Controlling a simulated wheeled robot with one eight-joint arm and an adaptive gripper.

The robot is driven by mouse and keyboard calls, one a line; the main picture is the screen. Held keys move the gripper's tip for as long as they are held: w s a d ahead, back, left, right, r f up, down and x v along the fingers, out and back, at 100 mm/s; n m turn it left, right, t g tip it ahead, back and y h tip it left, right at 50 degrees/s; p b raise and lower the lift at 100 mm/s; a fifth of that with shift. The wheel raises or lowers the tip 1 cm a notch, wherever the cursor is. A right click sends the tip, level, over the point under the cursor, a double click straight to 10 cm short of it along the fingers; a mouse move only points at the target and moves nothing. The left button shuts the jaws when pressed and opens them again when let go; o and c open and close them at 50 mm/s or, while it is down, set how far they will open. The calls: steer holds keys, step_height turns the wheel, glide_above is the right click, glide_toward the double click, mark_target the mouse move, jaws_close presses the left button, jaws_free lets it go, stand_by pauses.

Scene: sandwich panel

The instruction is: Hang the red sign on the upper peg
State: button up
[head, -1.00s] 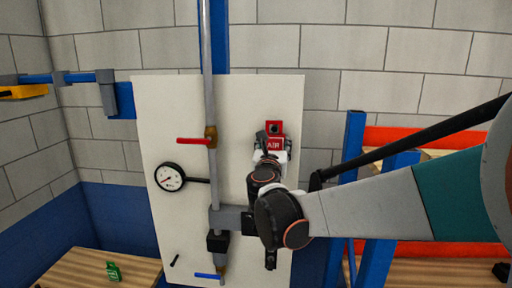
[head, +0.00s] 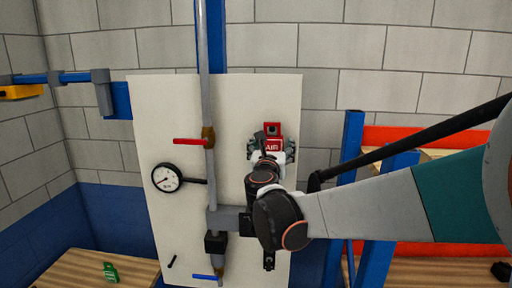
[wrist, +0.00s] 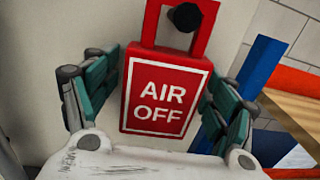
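The red sign (wrist: 166,92), reading "AIR OFF" in white, hangs upright against the pale panel (wrist: 105,22). A dark round peg (wrist: 185,17) shows in the opening of its red top loop, in the wrist view. In the head view the sign (head: 272,130) is high on the right part of the panel (head: 165,105), partly hidden by my gripper. My gripper (head: 271,150) is open, its teal-padded fingers spread on either side of the sign with small gaps showing. Another small dark peg (head: 172,261) sticks out low on the panel's left.
A vertical grey pipe (head: 209,80) with a red-handled valve (head: 190,141), a blue-handled valve (head: 206,277) and a gauge (head: 167,178) stands left of my gripper. A blue and orange rack (head: 353,140) is at right. A green item (head: 110,272) lies on the wooden bench.

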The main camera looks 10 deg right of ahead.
steer(key=v, duration=1.1)
steer(key=s+d+f+m+g+b, duration=0.25)
steer(key=s+f+m+b, duration=0.2)
steer(key=f, duration=0.35)
steer(key=s+d+f+m+g+b, duration=0.2)
steer(key=s+d+f+m+b, duration=0.1)
steer(key=f+m+b, duration=0.3)
steer(key=s+d+f+m+g+b, duration=0.2)
steer(key=s+d+f+m+b, duration=0.15)
steer(key=f+m, duration=0.4)
steer(key=s+a+f+m+g+y+b, duration=0.2)
steer(key=s+f+m+b, duration=0.4)
steer(key=f, duration=0.6)
steer(key=s+a+f+m+g+y+b, duration=0.1)
steer(key=s+a+f+m+y+b, duration=0.3)
steer(key=s+f+m+b, duration=0.3)
step_height(320, 180, down, 5)
steer(key=shift+s+r+m+g, duration=0.15)
steer(key=shift+s+m+g, duration=0.3)
steer(key=shift+s, duration=0.4)
